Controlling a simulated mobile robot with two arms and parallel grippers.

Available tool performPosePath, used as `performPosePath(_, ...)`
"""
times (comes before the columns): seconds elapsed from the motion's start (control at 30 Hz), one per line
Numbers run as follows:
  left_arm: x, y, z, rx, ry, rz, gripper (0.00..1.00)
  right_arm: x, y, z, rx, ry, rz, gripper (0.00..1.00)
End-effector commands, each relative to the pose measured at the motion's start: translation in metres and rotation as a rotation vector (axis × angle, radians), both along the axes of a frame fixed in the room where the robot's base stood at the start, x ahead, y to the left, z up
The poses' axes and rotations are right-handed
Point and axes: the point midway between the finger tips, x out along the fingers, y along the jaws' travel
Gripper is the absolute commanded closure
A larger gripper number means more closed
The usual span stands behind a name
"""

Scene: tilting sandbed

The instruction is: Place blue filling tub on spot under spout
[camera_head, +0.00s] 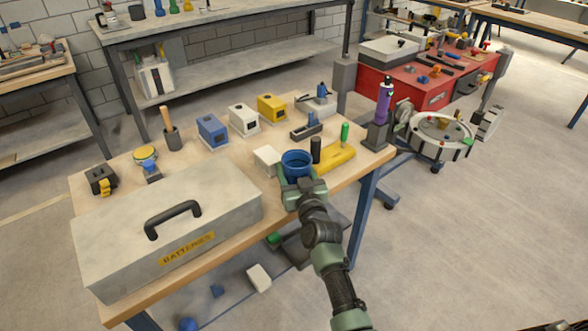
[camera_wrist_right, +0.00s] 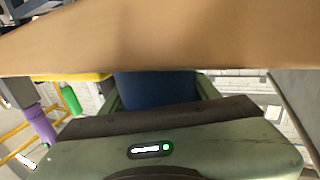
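The blue filling tub (camera_head: 296,161) is an open-topped round tub near the front edge of the wooden workbench. My right gripper (camera_head: 301,183) reaches in from the front, its green fingers on either side of the tub and closed on it. In the right wrist view the tub (camera_wrist_right: 155,90) shows as a dark blue wall filling the gap between the fingers. I cannot tell whether its base touches the bench. No spout or marked spot can be made out for sure. My left gripper is not in view.
A grey battery box (camera_head: 165,225) fills the bench's left front. A white block (camera_head: 267,160), black cylinder (camera_head: 315,150) and yellow piece (camera_head: 337,158) crowd the tub. Blue, white and yellow boxes stand behind. A round sandbed-like tray (camera_head: 440,137) stands right of the bench, across a gap.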

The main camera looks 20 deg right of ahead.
Motion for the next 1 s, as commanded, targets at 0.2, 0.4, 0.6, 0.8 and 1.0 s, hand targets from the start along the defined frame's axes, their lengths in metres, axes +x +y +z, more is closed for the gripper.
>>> performPosePath(0.2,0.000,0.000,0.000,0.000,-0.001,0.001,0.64,0.000,0.000,0.000,-0.001,0.000,0.000,0.31)
performPosePath(0.4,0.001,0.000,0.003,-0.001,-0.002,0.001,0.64,0.000,0.000,0.004,0.000,-0.001,0.000,0.31)
performPosePath(0.6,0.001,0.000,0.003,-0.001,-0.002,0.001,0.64,-0.028,0.001,0.002,0.000,0.002,0.000,0.31)
performPosePath(0.8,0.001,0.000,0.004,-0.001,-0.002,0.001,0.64,-0.073,0.003,0.001,0.000,0.002,0.000,0.31)
performPosePath(1.0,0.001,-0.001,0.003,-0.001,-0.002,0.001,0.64,-0.107,0.005,0.002,-0.002,0.002,0.000,0.31)
